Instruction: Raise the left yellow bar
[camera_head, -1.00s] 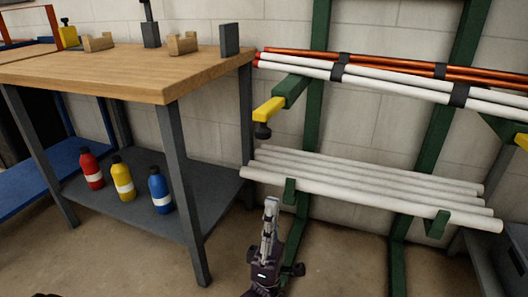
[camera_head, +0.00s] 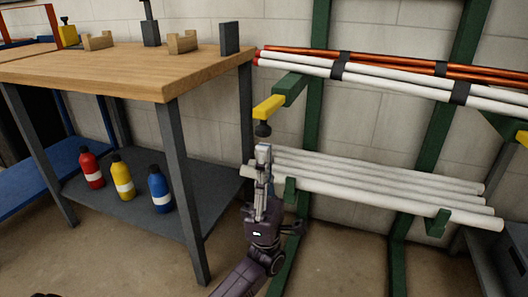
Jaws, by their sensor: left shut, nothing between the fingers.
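The left yellow bar (camera_head: 268,107) sticks out from a green rack arm (camera_head: 291,88), with a black knob (camera_head: 263,129) under its near end. My left gripper (camera_head: 263,150) is shut and empty, pointing up just below the black knob. Whether its tips touch the knob I cannot tell. The right yellow bar (camera_head: 522,138) shows in part at the right edge. My right gripper is not in view.
White and copper pipes (camera_head: 400,72) lie strapped on the upper rack arms. Several white pipes (camera_head: 400,189) lie on the lower arms, behind and right of my gripper. A wooden workbench (camera_head: 130,70) stands left, with red, yellow and blue bottles (camera_head: 122,178) on its shelf.

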